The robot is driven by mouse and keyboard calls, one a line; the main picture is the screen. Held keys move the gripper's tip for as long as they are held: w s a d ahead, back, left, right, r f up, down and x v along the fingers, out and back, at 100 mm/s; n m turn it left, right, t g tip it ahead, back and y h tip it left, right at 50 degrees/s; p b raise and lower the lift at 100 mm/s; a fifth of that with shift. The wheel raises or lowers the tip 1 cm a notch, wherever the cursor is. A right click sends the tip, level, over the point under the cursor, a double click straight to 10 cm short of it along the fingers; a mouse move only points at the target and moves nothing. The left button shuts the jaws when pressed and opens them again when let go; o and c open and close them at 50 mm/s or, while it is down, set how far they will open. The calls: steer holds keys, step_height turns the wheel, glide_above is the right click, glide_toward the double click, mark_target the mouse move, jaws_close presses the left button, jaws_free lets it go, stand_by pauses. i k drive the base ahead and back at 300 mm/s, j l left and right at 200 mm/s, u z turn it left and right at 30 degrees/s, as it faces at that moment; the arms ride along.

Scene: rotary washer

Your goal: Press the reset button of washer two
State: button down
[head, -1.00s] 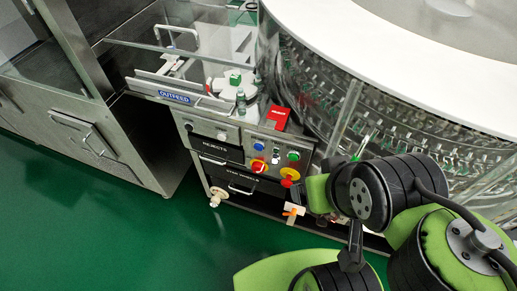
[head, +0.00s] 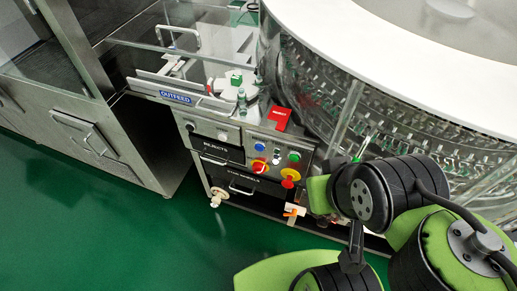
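The washer (head: 400,120) is a large round machine with a white top and clear guards. Its control panel (head: 262,140) faces the aisle below the outfeed. The button labels are too small to read, and I see no washer number. My green and black arm fills the lower right, beside the panel. My gripper does not show clearly.
A blue OUTFEED sign (head: 175,98) and a black REJECTS drawer (head: 218,149) are left of the panel. A red block (head: 279,117) sits above it. A steel cabinet (head: 90,130) stands at the left. The green floor (head: 130,235) in front is clear.

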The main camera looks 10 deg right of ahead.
mark_target(260, 148)
steer(key=j, duration=0.55)
steer(key=i+j+u, duration=0.1)
steer(key=j, duration=0.4)
steer(key=i+j, duration=0.1)
steer(key=j, duration=0.45)
